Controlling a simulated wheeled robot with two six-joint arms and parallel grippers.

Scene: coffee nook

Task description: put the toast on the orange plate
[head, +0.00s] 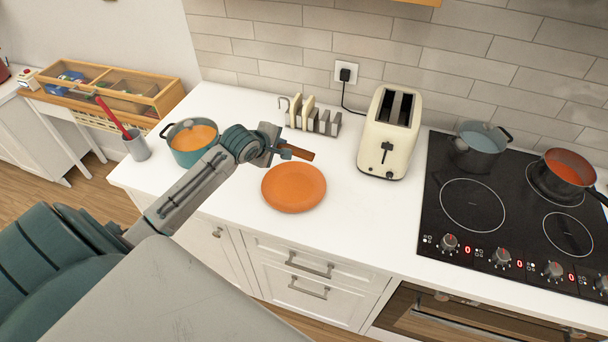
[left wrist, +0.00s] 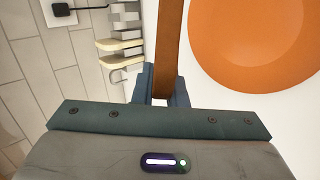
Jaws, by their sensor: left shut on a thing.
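My left gripper (head: 277,149) is shut on the toast (head: 298,152), a thin brown slice seen nearly edge on. The toast also shows in the left wrist view (left wrist: 170,45), upright between the fingertips (left wrist: 162,88). The orange plate (head: 293,188) lies on the white counter, empty, and shows at the right of the left wrist view (left wrist: 260,40). My right gripper is in neither view.
A rack (head: 325,124) with pale bread slices (head: 307,112) stands behind the plate. A cream toaster (head: 390,135) is to the right, beside the black hob (head: 471,205). A teal pot (head: 192,143) with orange contents stands left, near a grey cup (head: 137,147).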

